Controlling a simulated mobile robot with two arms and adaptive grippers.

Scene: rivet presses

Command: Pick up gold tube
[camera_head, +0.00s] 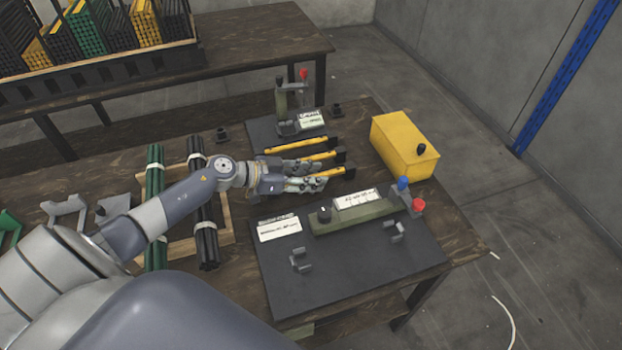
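Three gold tubes with black ends lie roughly parallel on the wooden table, between the two presses. The farthest gold tube (296,146) is fully visible. The middle gold tube (322,156) and the nearest gold tube (337,171) are partly hidden by my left gripper (318,176). My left gripper reaches in from the left, over the nearest tube. Its two fingers look spread, one on the far side and one on the near side of that tube. Contact cannot be made out. My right gripper is not in view.
A small press (286,122) stands behind the tubes and a larger press on a dark mat (345,285) stands in front. A yellow box (403,145) is to the right. Green tubes (155,170) and black tubes (207,245) lie in a wooden tray under my arm.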

